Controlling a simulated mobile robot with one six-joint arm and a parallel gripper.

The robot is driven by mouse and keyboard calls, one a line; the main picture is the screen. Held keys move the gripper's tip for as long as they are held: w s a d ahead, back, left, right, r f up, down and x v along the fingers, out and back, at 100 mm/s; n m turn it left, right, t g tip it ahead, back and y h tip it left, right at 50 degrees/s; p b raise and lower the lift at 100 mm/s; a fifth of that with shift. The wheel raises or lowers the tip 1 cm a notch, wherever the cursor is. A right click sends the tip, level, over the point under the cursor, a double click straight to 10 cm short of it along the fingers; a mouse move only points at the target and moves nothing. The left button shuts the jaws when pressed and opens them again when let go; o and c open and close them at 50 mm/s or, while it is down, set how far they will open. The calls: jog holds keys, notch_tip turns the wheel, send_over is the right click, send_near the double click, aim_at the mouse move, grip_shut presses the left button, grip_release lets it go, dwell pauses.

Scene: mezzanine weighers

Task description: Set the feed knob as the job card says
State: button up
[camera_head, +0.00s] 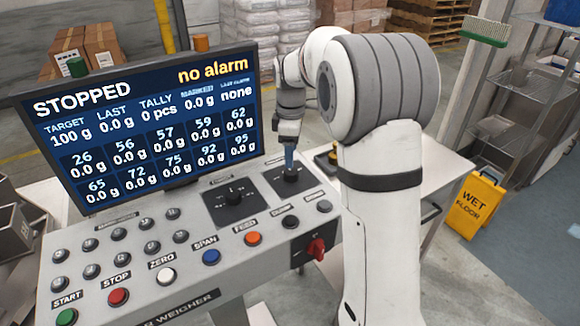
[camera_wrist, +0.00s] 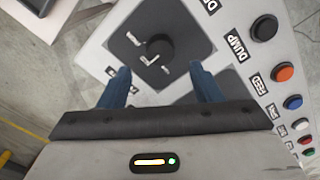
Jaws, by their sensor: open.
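Two black knobs on square black plates sit on the sloping weigher panel (camera_head: 215,262): a left knob (camera_head: 233,190) and a right knob (camera_head: 290,174). The labels above them are too small to read. My gripper (camera_head: 289,160), with blue fingers, points down just over the right knob. In the wrist view one knob (camera_wrist: 160,47) shows ahead of my open gripper (camera_wrist: 161,82); the fingers are apart with nothing between them, and whether they reach the knob's height I cannot tell. The knob has a pale mark at its lower left. I see no job card.
The screen (camera_head: 140,110) behind the panel reads STOPPED, no alarm, target 100 g. Several push buttons line the panel, including a red stop button (camera_head: 118,297) and an orange one (camera_head: 253,238) labelled FEED. A red switch (camera_head: 316,248) is on the front face.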

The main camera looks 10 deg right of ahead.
aim_at(291, 171)
notch_tip(291, 171, down, 6)
jog(key=shift+f, duration=0.1)
jog(key=shift+c, duration=0.2)
jog(key=c, duration=0.9)
